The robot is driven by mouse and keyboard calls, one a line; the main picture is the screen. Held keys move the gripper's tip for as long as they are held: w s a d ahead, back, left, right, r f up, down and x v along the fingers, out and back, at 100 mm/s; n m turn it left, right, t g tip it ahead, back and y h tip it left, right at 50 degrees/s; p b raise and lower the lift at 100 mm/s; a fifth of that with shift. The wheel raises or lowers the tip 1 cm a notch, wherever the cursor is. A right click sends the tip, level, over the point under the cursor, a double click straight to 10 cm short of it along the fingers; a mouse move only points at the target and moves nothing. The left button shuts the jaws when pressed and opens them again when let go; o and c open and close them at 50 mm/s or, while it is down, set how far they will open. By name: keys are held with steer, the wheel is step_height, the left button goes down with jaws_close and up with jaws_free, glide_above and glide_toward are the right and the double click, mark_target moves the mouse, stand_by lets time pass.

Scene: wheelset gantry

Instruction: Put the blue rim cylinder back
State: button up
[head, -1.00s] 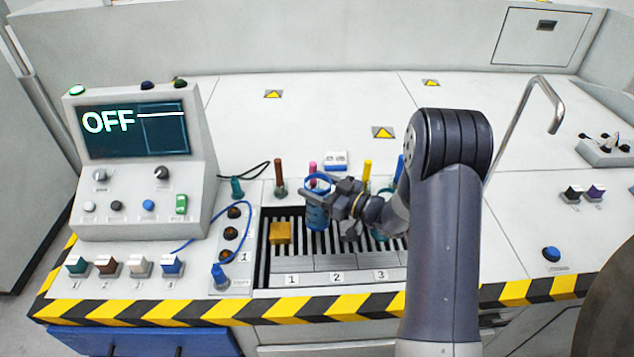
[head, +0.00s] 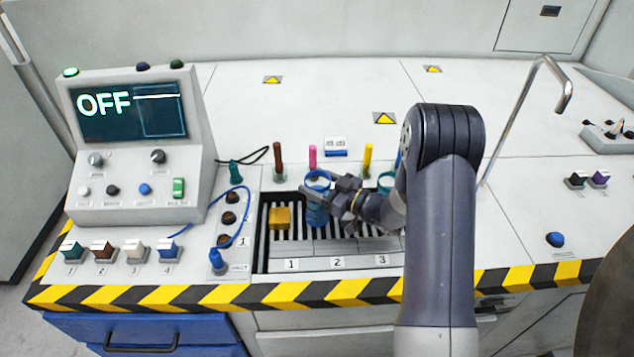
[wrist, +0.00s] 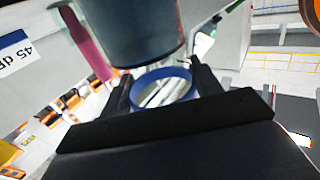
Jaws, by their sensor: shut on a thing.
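The blue rim cylinder (head: 317,212) is a clear blue, upright vessel with a bright blue ring at its top. My gripper (head: 322,190) reaches in from the right and is shut on it near the rim. The cylinder shows in front of the slotted bay (head: 300,262), between a yellow block and the label 2; I cannot tell whether its base touches the slats. In the wrist view the blue rim (wrist: 163,84) lies between the two fingers. Its lower body is hard to make out there.
A yellow block (head: 279,218) sits in the bay to the left. A teal-rimmed vessel (head: 386,181) stands to the right, partly hidden by my arm. Brown (head: 278,158), pink (head: 313,157) and yellow (head: 368,158) sticks stand behind. A console (head: 135,150) stands at left.

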steer(key=shift+f+b, duration=0.5)
steer(key=shift+f, duration=0.2)
